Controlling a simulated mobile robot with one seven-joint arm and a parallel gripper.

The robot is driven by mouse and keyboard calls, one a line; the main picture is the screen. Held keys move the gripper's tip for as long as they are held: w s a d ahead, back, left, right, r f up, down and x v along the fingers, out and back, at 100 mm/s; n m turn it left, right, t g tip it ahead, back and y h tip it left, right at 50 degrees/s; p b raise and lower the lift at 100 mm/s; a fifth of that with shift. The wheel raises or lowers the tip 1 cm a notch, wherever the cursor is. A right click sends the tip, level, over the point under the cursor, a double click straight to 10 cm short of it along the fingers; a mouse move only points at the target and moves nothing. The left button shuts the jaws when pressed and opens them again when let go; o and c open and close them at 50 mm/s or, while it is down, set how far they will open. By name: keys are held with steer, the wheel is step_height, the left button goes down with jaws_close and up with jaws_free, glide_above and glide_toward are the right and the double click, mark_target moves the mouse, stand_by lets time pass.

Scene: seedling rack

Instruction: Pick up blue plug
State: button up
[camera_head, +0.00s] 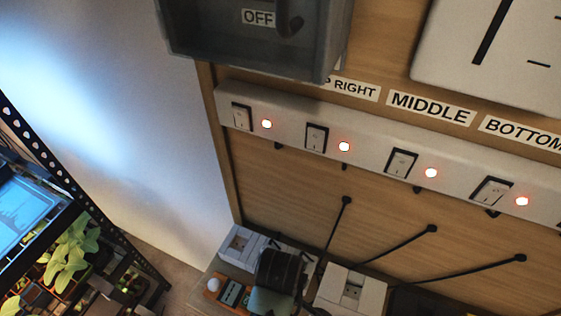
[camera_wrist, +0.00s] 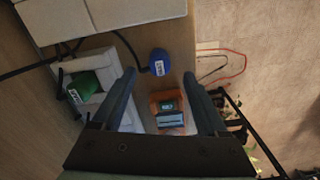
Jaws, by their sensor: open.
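The blue plug (camera_wrist: 160,62) is a round blue piece with a small white label, lying on the surface in the wrist view. A black cord runs from its left side. My gripper (camera_wrist: 160,74) is open, with its two fingertips on either side of the plug in the picture and nothing held between them. I cannot tell how far the fingertips are above the plug. In the head view I cannot make out the blue plug with certainty.
An orange device (camera_wrist: 168,108) lies below the plug, between my fingers in the picture. A green plug (camera_wrist: 84,87) sits on a white socket block at left. In the head view, a white switch strip (camera_head: 372,160) with red lights runs along the wooden panel (camera_head: 290,180).

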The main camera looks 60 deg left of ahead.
steer(key=shift+f+p, duration=0.75)
steer(key=shift+f, duration=2.25)
jaws_close()
